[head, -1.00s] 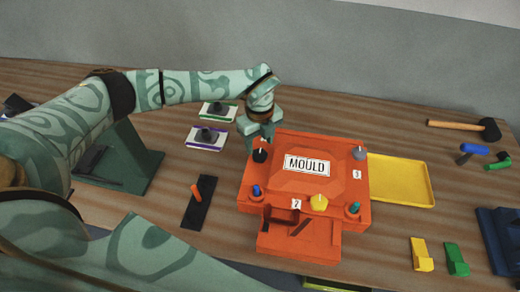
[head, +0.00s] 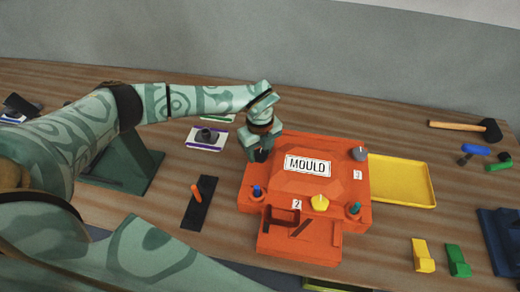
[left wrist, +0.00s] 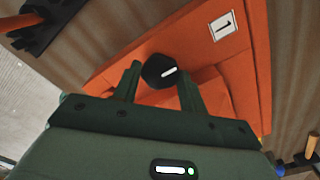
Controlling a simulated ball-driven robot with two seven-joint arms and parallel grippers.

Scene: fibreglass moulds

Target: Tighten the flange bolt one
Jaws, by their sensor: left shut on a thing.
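The orange mould (head: 330,223) with a "MOULD" label sits on the bench. Flange bolt one, a black round-headed bolt (left wrist: 158,72) with a white stripe, is at the mould's far left corner, beside the "1" label (left wrist: 222,27) in the left wrist view. My left gripper (head: 261,153) is lowered over this corner and shut on the bolt head, one finger on each side. In the head view the fingers hide most of the bolt. My right gripper is out of view.
Other mould fittings are a grey knob (head: 359,154), a yellow knob (head: 320,202), a blue one (head: 257,191) and a teal one (head: 354,208). A yellow tray (head: 420,187) lies right of the mould. A black strip with an orange handle (head: 197,195) lies left.

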